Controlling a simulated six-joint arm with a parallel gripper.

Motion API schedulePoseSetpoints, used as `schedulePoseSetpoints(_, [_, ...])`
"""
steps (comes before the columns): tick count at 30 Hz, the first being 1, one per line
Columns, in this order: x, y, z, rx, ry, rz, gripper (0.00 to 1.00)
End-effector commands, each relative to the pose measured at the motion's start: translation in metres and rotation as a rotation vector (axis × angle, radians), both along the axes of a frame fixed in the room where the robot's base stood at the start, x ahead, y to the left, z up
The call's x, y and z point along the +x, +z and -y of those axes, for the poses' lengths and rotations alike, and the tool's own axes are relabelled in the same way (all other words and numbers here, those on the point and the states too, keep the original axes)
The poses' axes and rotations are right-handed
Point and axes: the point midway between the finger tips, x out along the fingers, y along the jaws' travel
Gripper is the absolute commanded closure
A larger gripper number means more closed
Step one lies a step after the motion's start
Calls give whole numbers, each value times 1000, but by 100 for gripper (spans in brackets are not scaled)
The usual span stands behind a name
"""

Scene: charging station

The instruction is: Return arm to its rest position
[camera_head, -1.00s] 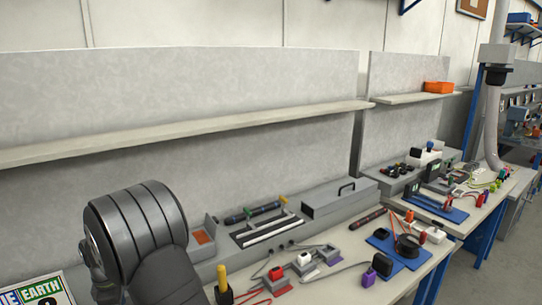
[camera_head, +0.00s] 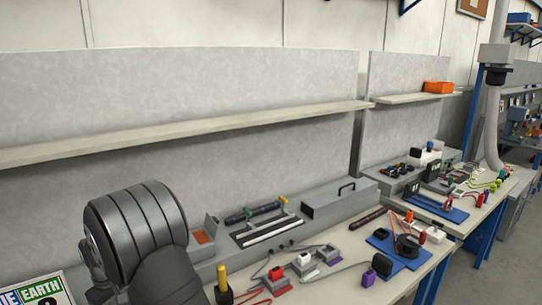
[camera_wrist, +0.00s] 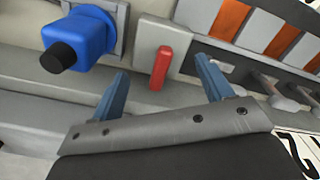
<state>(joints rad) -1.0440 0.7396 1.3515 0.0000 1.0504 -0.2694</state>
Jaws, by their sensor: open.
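My gripper (camera_wrist: 163,85) shows in the wrist view with its two blue-grey fingers spread apart. It is open and nothing is between the fingers. Beyond the fingers, a red upright handle (camera_wrist: 161,67) stands on a grey surface, apart from them. In the head view only a dark grey rounded part of my arm (camera_head: 137,232) shows at the lower left; the gripper is outside that view.
In the wrist view, a blue block with a black knob (camera_wrist: 79,42) is at upper left and orange-and-grey panels (camera_wrist: 230,18) at upper right. In the head view, the workbench (camera_head: 350,291) holds a grey handled box (camera_head: 340,203) and several small devices. A shelf (camera_head: 200,129) runs along the wall.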

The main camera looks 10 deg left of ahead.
Motion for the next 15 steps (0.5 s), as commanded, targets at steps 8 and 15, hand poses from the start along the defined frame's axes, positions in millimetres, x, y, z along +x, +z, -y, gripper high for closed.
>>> schedulePoseSetpoints(8, [0, 0, 0, 0, -227, 0, 27])
schedulePoseSetpoints(15, [0, 0, 0, 0, -375, 0, 27])
